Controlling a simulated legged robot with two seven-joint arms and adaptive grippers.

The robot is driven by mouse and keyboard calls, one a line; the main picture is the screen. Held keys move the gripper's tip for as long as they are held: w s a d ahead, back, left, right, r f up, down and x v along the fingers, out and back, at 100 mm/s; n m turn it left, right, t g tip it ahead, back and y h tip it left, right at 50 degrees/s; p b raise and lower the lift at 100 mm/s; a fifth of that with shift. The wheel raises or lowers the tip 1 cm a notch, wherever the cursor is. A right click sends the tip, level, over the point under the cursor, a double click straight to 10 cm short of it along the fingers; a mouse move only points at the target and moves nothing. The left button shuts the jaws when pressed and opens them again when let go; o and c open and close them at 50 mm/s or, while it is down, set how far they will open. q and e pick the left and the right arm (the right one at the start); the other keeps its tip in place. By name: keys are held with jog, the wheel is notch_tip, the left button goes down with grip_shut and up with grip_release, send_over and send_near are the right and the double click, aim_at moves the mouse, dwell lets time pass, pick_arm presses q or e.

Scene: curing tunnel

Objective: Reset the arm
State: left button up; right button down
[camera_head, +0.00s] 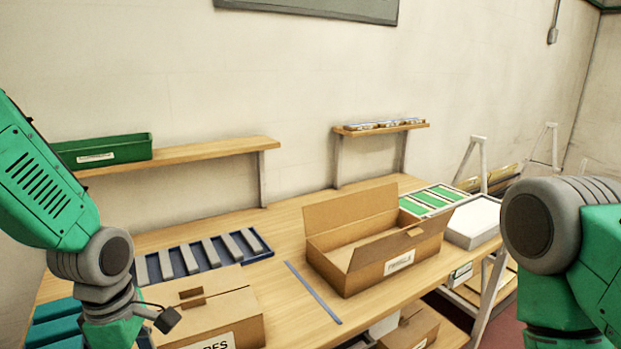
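My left arm comes in from the left, green with grey joints, and hangs bent over the left end of the wooden table (285,240). A small dark part of my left gripper (166,319) shows beside a closed cardboard box (225,305); its fingers are not clear enough to tell open from shut. I see nothing held in it. My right arm shows at the right edge as a grey joint and green links. Its gripper is out of view.
An open, empty-looking cardboard box (375,275) stands mid-table, a blue strip (312,292) to its left. A blue tray (255,256) holds several grey bars. Green-panelled (432,200) and white trays (473,222) are right. A green bin (105,150) sits on a wall shelf (215,150).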

pick_arm(q)
jog(key=s+d+f+m, duration=0.2)
jog(key=s+f+m, duration=0.55)
jog(key=f, duration=0.55)
jog(key=s+a+f+m, duration=0.2)
jog(key=s+f+m, duration=0.3)
jog(key=s, duration=0.3)
jog(key=s+a+f+m, duration=0.2)
jog(key=s+f+m, duration=0.2)
jog(key=s+m, duration=0.25)
notch_tip(320, 180, down, 7)
jog(key=w+d+m+b, duration=0.1)
jog(key=b, duration=0.6)
jog(key=shift+r+t+y, duration=0.2)
jog(key=shift+t+y, duration=0.1)
pick_arm(e)
notch_tip(320, 180, down, 7)
jog(key=d, duration=0.1)
